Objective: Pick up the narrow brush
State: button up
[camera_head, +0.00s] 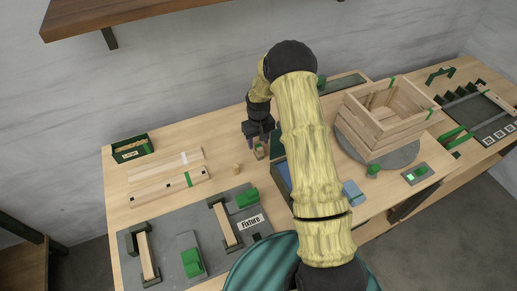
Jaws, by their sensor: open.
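My gripper (258,143) points down over the back middle of the workbench and is open. A small brown and green item (260,152) shows right at its fingertips; it may be the narrow brush, but it is too small to tell. I cannot tell whether the fingers touch it. My yellow arm crosses the middle of the view and hides part of the bench to the right of the gripper.
A wooden crate (370,128) stands on a grey round turntable (398,158) at right. A grey fixture board (180,238) lies front left, with wooden slats (165,188) behind it. A small green bin (132,148) stands back left. A small wooden peg (236,169) stands left of the gripper.

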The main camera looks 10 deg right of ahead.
aim_at(258, 145)
jog(key=shift+s+f+p, duration=0.1)
jog(key=shift+f+p, duration=0.25)
jog(key=shift+f, duration=1.05)
jog(key=c, duration=1)
notch_tip(258, 145, up, 18)
jog(key=b, duration=0.5)
jog(key=shift+b, duration=0.35)
